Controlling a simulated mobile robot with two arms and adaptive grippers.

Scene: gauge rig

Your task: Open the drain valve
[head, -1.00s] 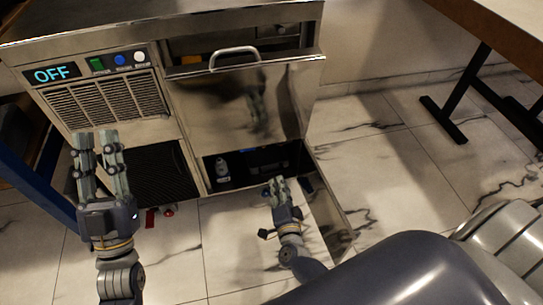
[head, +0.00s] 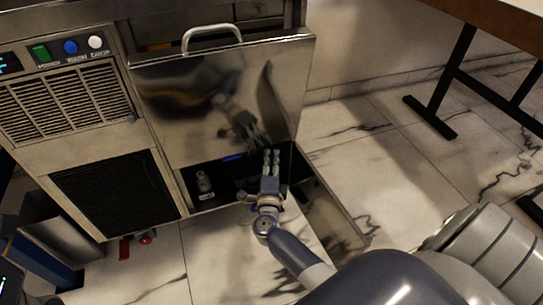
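My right gripper (head: 271,158) reaches into the open low compartment (head: 213,206) of the steel machine, near its right side. Its two fingers look close together and point away from me; I cannot tell whether they are open or shut, and I see nothing held. A small grey bottle-like part (head: 203,182) stands at the left in this dark compartment, apart from the gripper. A small red knob (head: 146,239) and a red flat piece (head: 124,249) show low at the machine's front edge. I cannot tell which part is the drain valve. My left gripper is out of view.
A steel door panel (head: 215,90) with a bar handle (head: 212,36) hangs above the compartment, reflecting my gripper. A steel side panel (head: 335,215) juts out right of my wrist. A table leg (head: 450,80) stands farther right. Tiled floor between is clear.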

